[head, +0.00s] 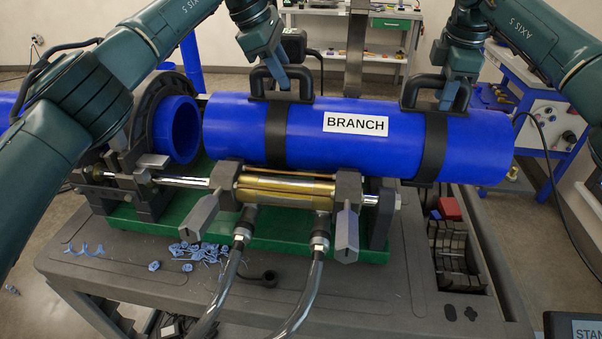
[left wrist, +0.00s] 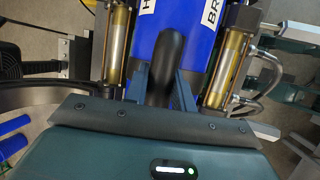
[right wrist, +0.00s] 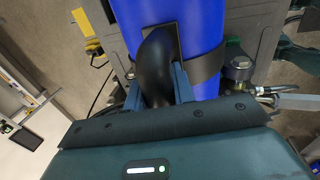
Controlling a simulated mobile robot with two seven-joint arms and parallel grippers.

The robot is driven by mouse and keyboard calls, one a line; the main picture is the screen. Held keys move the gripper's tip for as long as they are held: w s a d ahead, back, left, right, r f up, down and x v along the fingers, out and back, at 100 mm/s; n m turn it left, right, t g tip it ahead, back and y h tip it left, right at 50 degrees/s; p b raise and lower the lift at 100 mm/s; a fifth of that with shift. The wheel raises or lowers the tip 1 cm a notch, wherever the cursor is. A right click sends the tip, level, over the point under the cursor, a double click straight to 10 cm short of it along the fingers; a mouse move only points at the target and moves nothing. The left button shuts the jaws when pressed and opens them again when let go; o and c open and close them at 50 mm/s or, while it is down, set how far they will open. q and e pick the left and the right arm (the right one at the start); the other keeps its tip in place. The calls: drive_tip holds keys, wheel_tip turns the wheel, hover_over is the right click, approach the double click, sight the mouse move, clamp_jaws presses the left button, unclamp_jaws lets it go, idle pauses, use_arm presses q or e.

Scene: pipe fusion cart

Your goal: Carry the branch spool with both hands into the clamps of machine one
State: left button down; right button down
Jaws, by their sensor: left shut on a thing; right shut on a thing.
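The branch spool (head: 385,150) is a thick blue pipe labelled BRANCH, lying level in the head view with two black strap handles. My left gripper (head: 284,82) is shut on the left handle; the handle shows between its fingers in the left wrist view (left wrist: 168,70). My right gripper (head: 447,98) is shut on the right handle, also seen in the right wrist view (right wrist: 158,70). The spool is over the machine's right-hand clamps (head: 345,190); whether it touches them is hidden. Another blue pipe end (head: 185,130) sits in the left clamp (head: 150,115), with a narrow gap to the spool.
Brass cylinders (head: 285,188) and hoses (head: 312,270) are in front of the spool. Blue shavings (head: 205,252) lie on the grey cart top (head: 150,275). A slotted bay with a red block (head: 449,208) is at the right. A bench (head: 340,25) stands behind.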

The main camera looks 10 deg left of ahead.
use_arm(q)
drive_tip(key=shift+f+b, duration=0.5)
drive_tip(key=shift+b, duration=0.1)
use_arm(e)
drive_tip(key=shift+f, duration=0.55)
use_arm(q)
drive_tip(key=c, duration=1.6)
unclamp_jaws()
drive_tip(key=shift+f, duration=0.3)
use_arm(e)
drive_tip(key=c, duration=1.6)
unclamp_jaws()
drive_tip(key=shift+f, duration=0.3)
use_arm(q)
drive_tip(key=o, duration=0.3)
drive_tip(key=shift+s+r, duration=0.2)
use_arm(e)
drive_tip(key=o, duration=0.3)
drive_tip(key=shift+s+r, duration=0.2)
use_arm(q)
drive_tip(key=shift+o, duration=0.7)
use_arm(e)
drive_tip(key=shift+o, duration=0.7)
use_arm(q)
drive_tip(key=shift+w+f, duration=0.1)
use_arm(e)
drive_tip(key=shift+w, duration=0.1)
